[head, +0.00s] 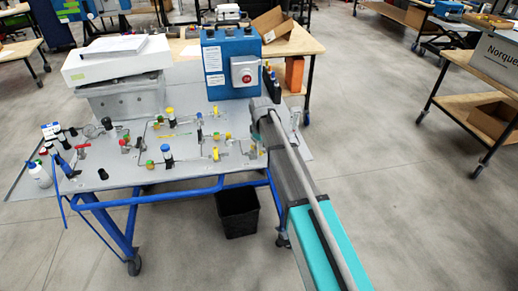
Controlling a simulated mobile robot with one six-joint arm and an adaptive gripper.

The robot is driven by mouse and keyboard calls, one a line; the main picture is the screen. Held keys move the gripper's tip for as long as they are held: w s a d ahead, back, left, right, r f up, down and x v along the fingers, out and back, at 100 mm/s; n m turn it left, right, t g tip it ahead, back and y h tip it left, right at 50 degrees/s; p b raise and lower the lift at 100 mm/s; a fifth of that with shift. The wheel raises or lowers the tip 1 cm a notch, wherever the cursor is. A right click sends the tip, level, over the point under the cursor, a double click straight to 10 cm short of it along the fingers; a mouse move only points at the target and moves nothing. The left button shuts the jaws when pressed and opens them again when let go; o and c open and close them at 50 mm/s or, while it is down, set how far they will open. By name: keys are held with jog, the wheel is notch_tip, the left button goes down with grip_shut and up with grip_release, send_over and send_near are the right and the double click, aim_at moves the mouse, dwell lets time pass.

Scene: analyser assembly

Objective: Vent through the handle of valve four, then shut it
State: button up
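The grey analyser panel (110,181) lies as a sloping top on a blue frame, with tubing and several small valves and fittings. Red-handled valves (125,146) stand on the left half. Yellow, green and blue-capped fittings (167,155) sit in the middle. A small metal lever fitting (252,151) is near the right end, beside my arm. I cannot read any number, so I cannot tell which is valve four. My arm reaches in from the lower right, and its end (262,106) is over the panel's right side. The gripper's fingers are too small or hidden to judge.
A blue box with a red switch (231,62) stands at the panel's back. A white unit (103,58) on a grey crate is at back left. A white bottle (39,174) is at the left edge. A black bin (238,212) stands below. Floor in front is clear.

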jog(key=shift+w+d+r+n, duration=0.2)
jog(key=shift+w+n, duration=0.1)
jog(key=shift+n, duration=0.6)
notch_tip(320, 180, up, 13)
jog(key=p, duration=1.4)
jog(key=s+d+f+m+b, duration=0.4)
jog(key=s+d+m, duration=0.1)
jog(key=s+d, duration=0.5)
jog(key=s+d+f+m+b, duration=0.5)
jog(key=s+d+m, duration=0.1)
jog(key=s+d, duration=0.5)
jog(key=shift+s+m+b, duration=0.15)
jog(key=shift+m+b, duration=0.15)
jog(key=w+a+r+n+p, duration=0.4)
jog(key=w+a, duration=0.6)
jog(key=w+a+r+n+p, duration=0.4)
jog(key=w+a+r+p, duration=0.1)
jog(key=w+a, duration=0.5)
jog(key=shift+w+a+r+n, duration=0.2)
jog(key=shift+a+n, duration=0.2)
jog(key=shift+a, duration=0.4)
jog(key=shift+f, duration=0.25)
